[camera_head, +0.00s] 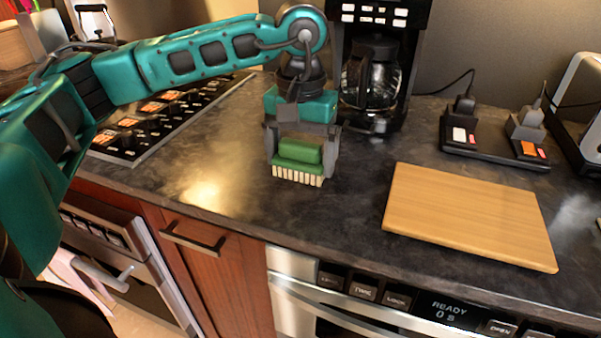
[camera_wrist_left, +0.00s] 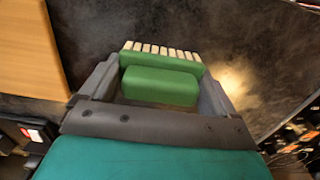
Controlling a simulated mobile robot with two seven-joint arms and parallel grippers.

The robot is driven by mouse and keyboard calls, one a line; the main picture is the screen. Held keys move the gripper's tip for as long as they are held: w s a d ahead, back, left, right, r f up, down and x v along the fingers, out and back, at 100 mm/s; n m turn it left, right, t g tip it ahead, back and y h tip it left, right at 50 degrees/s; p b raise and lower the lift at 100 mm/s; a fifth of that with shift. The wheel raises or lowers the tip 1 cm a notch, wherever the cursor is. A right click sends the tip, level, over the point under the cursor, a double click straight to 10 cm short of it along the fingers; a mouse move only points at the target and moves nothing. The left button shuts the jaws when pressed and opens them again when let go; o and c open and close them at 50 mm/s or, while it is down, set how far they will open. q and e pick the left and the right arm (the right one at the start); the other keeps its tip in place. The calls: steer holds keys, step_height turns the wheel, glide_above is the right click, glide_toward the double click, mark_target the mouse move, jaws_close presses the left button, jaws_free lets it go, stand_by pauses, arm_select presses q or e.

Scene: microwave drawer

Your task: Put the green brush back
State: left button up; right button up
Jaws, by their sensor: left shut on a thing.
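The green brush (camera_head: 298,155) has a green block handle and a row of pale bristles pointing down. My left gripper (camera_head: 301,160) is shut on it, with one grey finger on each side. The brush is at or just above the dark countertop (camera_head: 225,150); I cannot tell whether the bristles touch it. In the left wrist view the brush (camera_wrist_left: 160,85) sits between the two fingers, bristles at the far side. My right gripper is in neither view.
A wooden cutting board (camera_head: 470,215) lies to the right. A coffee maker (camera_head: 372,85) stands behind the gripper. A black power strip with plugs (camera_head: 495,140) is at the back right. A stove top (camera_head: 150,115) is at the left. The counter's front edge is close, above drawers and a microwave panel.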

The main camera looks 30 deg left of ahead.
mark_target(301, 174)
arm_select(q)
step_height(301, 174, down, 4)
steer(key=shift+r, duration=0.15)
steer(key=shift+f, duration=0.2)
steer(key=o, duration=0.6)
steer(key=shift+f+b, duration=0.1)
steer(key=shift+b, duration=0.25)
steer(key=shift+o, duration=1)
